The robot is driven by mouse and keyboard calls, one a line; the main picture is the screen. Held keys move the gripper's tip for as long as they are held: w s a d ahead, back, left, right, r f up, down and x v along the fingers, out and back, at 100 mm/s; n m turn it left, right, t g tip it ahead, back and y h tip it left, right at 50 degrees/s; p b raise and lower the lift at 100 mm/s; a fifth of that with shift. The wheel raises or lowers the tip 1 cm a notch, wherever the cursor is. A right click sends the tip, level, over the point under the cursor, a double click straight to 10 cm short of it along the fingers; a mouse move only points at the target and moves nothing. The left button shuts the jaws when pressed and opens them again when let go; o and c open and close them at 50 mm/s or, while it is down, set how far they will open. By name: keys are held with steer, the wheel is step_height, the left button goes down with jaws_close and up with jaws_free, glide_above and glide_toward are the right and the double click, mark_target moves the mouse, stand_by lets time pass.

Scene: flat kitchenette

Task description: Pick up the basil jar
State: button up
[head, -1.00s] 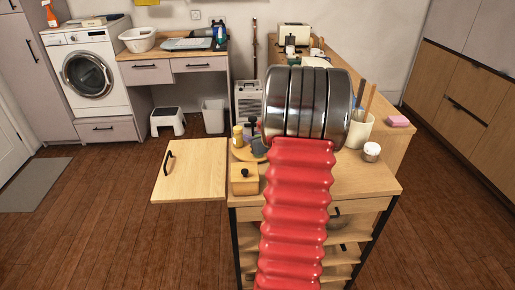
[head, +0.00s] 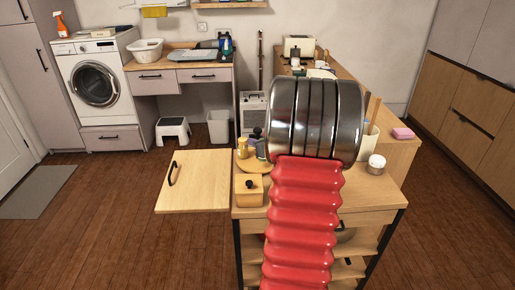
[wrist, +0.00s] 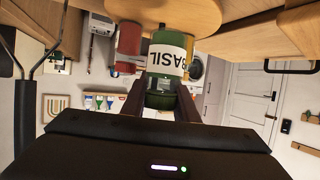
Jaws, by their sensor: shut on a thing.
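The basil jar (wrist: 168,55), green with a white label reading BASIL, shows in the wrist view, which is upside down. My gripper (wrist: 162,93) is shut on it, with one dark finger on each side of the jar. The jar's end by the round wooden board (wrist: 185,8) lies close to it; I cannot tell whether they touch. In the head view my arm hides the gripper and the held jar.
A red jar (wrist: 128,42) stands beside the basil jar. In the head view, a yellow jar (head: 242,148) and a lidded wooden box (head: 249,190) are left of my arm. A white-lidded jar (head: 376,165) and a pink sponge (head: 403,133) are to the right. An open cabinet door (head: 208,182) juts out left.

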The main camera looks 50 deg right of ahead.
steer(key=s+a, duration=0.2)
steer(key=s, duration=0.3)
steer(key=s+a, duration=0.2)
steer(key=s, duration=0.4)
steer(key=s+a, duration=0.3)
steer(key=s, duration=0.2)
steer(key=shift+s, duration=0.3)
